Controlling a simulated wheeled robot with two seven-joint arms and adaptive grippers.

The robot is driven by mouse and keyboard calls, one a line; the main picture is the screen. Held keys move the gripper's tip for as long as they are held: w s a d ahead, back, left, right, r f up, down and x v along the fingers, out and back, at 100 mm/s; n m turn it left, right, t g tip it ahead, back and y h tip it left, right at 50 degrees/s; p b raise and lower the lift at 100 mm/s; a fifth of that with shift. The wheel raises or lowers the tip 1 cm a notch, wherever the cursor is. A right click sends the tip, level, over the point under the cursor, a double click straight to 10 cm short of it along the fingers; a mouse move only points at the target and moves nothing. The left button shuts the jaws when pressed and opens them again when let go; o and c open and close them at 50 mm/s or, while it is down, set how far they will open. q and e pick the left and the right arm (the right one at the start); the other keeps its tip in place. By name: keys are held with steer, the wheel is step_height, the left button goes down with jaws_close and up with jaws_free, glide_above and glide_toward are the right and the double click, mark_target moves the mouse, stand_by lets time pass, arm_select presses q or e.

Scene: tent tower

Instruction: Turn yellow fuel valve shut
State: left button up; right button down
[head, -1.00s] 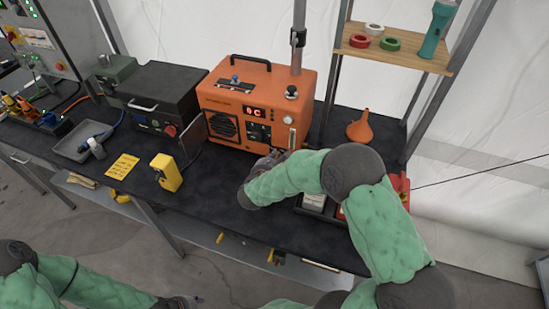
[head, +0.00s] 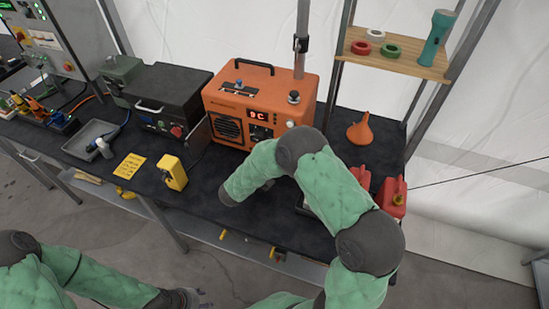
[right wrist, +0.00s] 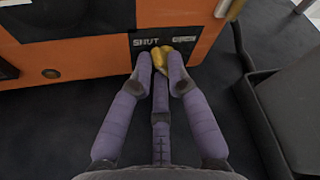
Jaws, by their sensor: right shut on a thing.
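The orange heater-like unit (head: 262,98) stands on the dark bench, with a red lit display on its front. In the right wrist view, the yellow fuel valve (right wrist: 181,46) sits low on its orange front (right wrist: 100,58), by a black label reading "SHUT" and a second label to the right. My right gripper (right wrist: 165,68) is shut on the valve, its purple fingers covering part of it. The valve's exact angle is hard to tell. In the head view my right arm hides the valve. My left gripper (head: 184,299) is at the bottom edge, partly cut off, away from the bench.
A yellow box-shaped device (head: 173,172) and a yellow note (head: 130,166) lie left of my right arm. A dark case (head: 165,95) stands beside the orange unit. An orange funnel (head: 360,130) and a red can (head: 392,195) are to the right, below a wooden shelf (head: 400,60).

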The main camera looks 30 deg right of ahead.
steer(key=shift+a+f+n+g+h, duration=0.1)
steer(key=shift+n+g+h, duration=0.25)
steer(key=shift+n, duration=0.25)
steer(key=c, duration=1.2)
jaws_free()
steer(key=shift+w, duration=0.1)
steer(key=v, duration=1.2)
steer(key=shift+f, duration=0.15)
